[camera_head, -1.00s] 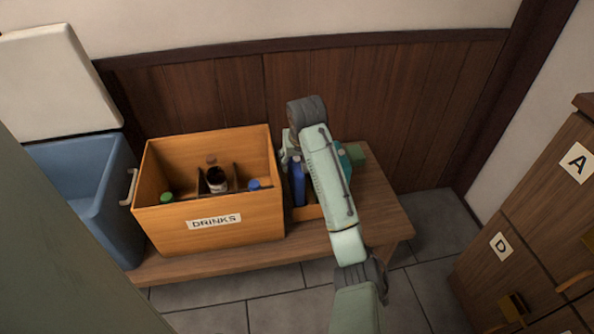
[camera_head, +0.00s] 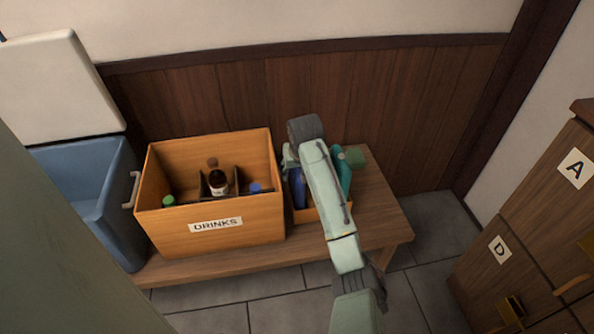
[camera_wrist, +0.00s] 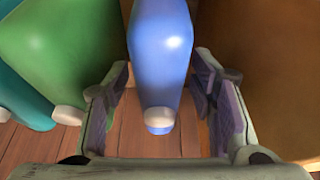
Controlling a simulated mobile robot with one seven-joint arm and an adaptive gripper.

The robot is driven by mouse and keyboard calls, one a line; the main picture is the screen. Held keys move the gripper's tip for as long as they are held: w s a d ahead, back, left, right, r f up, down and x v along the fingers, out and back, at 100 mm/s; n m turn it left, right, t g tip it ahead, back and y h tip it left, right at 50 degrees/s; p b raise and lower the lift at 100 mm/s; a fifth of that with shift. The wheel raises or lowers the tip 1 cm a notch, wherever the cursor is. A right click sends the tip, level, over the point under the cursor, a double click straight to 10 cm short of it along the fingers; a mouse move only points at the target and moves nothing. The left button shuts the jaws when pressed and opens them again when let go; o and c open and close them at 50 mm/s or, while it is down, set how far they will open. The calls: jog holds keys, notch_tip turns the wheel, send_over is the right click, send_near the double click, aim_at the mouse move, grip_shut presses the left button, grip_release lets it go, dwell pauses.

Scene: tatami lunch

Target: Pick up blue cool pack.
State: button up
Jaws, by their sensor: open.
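The blue cool pack (camera_head: 299,188) stands in a small wooden box (camera_head: 309,215) on the bench, partly hidden by my arm in the head view. In the wrist view the blue cool pack (camera_wrist: 162,45), with a pale cap at its near end, lies between the two fingers of my gripper (camera_wrist: 164,88). The fingers are open, with a gap showing on each side of the pack's near end. A green pack (camera_wrist: 62,50) and a teal pack (camera_wrist: 22,95) are left of my gripper in the wrist view.
The DRINKS crate (camera_head: 210,237), holding several bottles, stands left of the small box. A blue cooler (camera_head: 95,195) with its lid raised is further left. The bench's right end (camera_head: 382,215) is bare. Cabinets (camera_head: 550,215) stand at the right.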

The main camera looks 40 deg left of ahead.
jog(key=shift+f, duration=0.1)
jog(key=shift+c, duration=0.2)
grip_shut()
dwell(0.5)
dwell(0.5)
